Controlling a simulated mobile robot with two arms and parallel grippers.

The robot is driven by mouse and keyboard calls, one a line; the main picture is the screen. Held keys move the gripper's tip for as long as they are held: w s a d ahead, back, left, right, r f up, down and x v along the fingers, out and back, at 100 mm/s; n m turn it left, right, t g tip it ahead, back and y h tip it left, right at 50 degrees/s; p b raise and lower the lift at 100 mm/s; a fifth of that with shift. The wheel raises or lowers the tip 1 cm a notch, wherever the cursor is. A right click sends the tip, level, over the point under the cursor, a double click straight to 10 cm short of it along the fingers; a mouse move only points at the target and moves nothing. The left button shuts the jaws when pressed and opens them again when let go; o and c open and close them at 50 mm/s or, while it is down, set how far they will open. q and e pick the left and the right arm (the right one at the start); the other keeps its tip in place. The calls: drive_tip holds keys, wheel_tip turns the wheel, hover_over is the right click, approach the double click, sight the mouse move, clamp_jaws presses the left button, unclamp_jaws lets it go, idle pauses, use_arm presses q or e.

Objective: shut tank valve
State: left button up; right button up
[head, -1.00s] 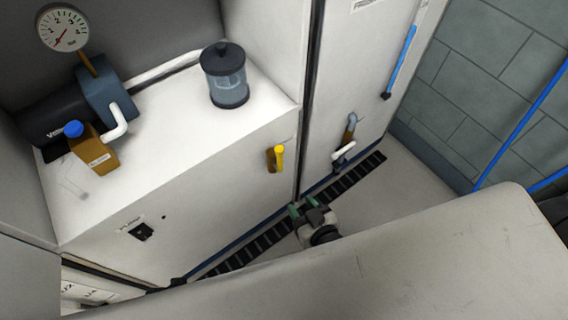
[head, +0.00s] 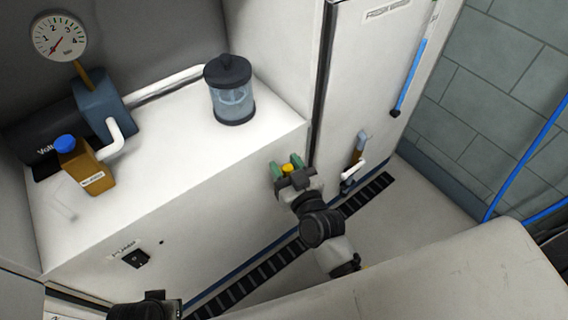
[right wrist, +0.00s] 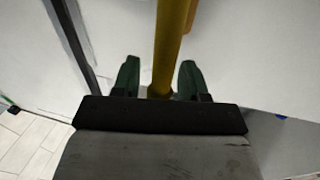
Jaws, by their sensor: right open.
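A yellow-handled valve (head: 288,169) is on the front face of the white cabinet. My right gripper (head: 286,166) is at this handle, open, with a green finger on each side. In the right wrist view the yellow lever (right wrist: 171,45) stands between the two open green fingertips (right wrist: 158,78), with visible gaps on both sides. An orange part shows behind the lever at the top. A second valve with a white lever (head: 352,169) is on the panel to the right, apart from the gripper. The fingers of my left gripper do not show.
A black switch (head: 136,259) is on the front face. A dark floor grating (head: 252,290) runs along the cabinet foot.

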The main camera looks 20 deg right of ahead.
drive_tip(key=shift+w+a, duration=0.1)
drive_tip(key=shift+w, duration=0.35)
drive_tip(key=shift+c, duration=0.2)
clamp_jaws()
